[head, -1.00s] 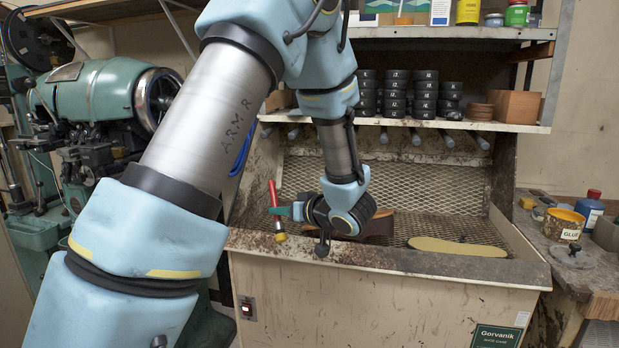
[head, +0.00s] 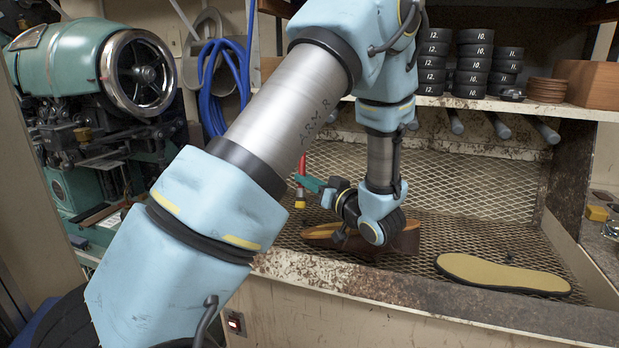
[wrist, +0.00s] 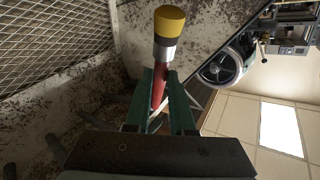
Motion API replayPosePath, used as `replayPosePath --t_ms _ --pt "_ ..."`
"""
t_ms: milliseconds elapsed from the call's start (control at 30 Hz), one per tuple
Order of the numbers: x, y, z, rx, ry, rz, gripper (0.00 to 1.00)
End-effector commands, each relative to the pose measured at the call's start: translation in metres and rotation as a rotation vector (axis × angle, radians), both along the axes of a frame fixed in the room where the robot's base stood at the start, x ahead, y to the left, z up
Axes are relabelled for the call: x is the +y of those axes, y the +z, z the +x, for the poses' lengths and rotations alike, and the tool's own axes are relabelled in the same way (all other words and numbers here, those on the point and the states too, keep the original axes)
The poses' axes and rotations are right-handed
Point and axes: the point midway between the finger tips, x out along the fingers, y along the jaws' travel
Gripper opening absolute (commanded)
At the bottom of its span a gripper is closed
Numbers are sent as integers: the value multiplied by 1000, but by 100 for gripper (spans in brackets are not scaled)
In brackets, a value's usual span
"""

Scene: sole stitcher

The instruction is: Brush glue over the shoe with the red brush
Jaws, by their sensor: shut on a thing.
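My gripper (head: 311,184) has green fingers and is shut on the red brush (head: 303,166). The brush stands roughly upright in the head view, its yellow tip (head: 300,204) down. The wrist view shows the red handle (wrist: 158,90) between both fingers and the yellow tip pointing away from them. A brown shoe (head: 406,240), with a tan-orange part at its left, lies on the mesh bench below and behind my wrist, which partly hides it. The brush tip is above and left of the shoe, apparently apart from it. The glue pot is not in view now.
A yellow sole (head: 500,273) lies on the mesh right of the shoe. The bench's front ledge (head: 400,292) runs in front. A shelf (head: 500,108) with black stacked rolls hangs above the back. A green machine (head: 95,70) stands at the left.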

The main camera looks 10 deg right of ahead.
Motion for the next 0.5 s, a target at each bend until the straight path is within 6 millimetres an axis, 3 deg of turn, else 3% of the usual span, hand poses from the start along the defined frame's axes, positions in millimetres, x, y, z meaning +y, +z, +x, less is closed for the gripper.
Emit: replayPosePath --t_ms 300,500 --pt "-5 -44 -15 3 -2 2 0" --pt "-31 -31 -22 0 -3 -1 0"
